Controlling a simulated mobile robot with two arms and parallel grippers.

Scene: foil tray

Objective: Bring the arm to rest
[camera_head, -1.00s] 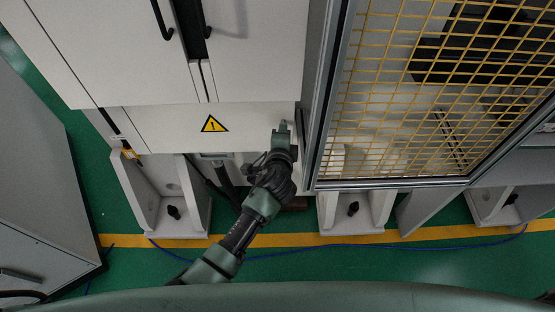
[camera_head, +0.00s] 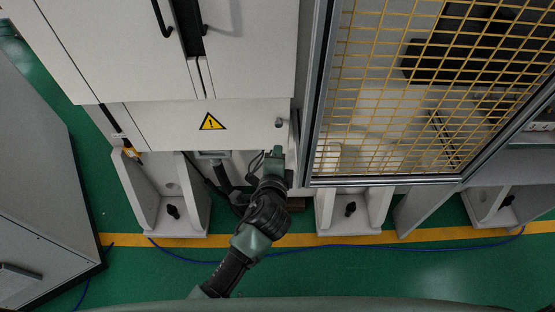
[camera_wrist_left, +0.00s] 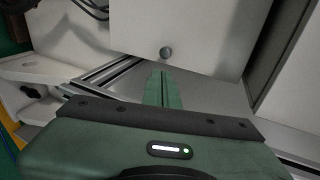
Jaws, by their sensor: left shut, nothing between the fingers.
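My left gripper (camera_head: 277,152) is shut and empty in the head view. It points up toward the white cabinet's lower panel. A small round grey knob (camera_head: 279,123) on that panel is just above the fingertips, with a gap between them. In the left wrist view the shut green fingers (camera_wrist_left: 162,76) show in the middle, and the knob (camera_wrist_left: 166,52) is just beyond their tips, apart from them. My right gripper is not in view.
The white cabinet (camera_head: 160,130) with a yellow warning sign (camera_head: 211,122) fills the upper left. A yellow mesh door (camera_head: 400,120) in a grey frame is close on the right. White support feet (camera_head: 143,205) stand below. A blue cable (camera_head: 400,245) lies on the open green floor.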

